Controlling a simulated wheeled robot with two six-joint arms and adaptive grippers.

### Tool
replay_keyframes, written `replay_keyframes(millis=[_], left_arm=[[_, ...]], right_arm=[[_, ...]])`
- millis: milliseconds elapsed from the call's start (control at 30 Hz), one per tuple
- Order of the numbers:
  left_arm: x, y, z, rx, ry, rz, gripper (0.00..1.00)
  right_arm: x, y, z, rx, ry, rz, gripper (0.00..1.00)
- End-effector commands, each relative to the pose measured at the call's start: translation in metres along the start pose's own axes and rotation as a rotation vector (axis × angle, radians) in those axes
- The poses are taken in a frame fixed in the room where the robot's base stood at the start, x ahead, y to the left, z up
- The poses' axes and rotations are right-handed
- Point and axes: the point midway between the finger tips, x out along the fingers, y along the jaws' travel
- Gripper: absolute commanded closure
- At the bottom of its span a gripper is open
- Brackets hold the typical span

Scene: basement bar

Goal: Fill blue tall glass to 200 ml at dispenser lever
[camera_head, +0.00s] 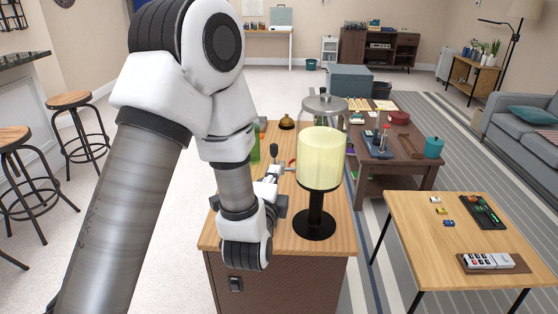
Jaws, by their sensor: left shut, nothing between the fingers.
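My left gripper (277,173) is shut and empty, just left of the cylinder, partly hidden by my own wrist. I cannot make out the blue tall glass; my arm hides part of the cabinet top. My right gripper is not in view.
A green object (255,148) stands partly hidden behind my arm. A lidded glass vessel (325,106) and a brass bell (287,122) are farther back. A light wooden table (410,240) with small items stands at right. Bar stools (75,124) are at left.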

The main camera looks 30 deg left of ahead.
Motion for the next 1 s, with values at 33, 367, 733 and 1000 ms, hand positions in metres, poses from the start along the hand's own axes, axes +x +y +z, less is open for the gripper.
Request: replay_keyframes(millis=[33, 367, 733, 1000], left_arm=[[0.005, -0.001, 0.000, -0.002, 0.000, 0.000, 1.00], [0.068, -0.003, 0.001, -0.001, -0.002, 0.000, 1.00], [0.095, 0.000, 0.000, 0.000, 0.000, 0.001, 1.00], [0.095, 0.000, 0.000, -0.004, 0.000, 0.000, 1.00]], right_arm=[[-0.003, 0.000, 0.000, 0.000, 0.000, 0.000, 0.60], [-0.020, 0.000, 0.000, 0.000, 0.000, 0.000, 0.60], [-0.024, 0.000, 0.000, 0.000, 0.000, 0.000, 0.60], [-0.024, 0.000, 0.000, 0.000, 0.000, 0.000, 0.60]])
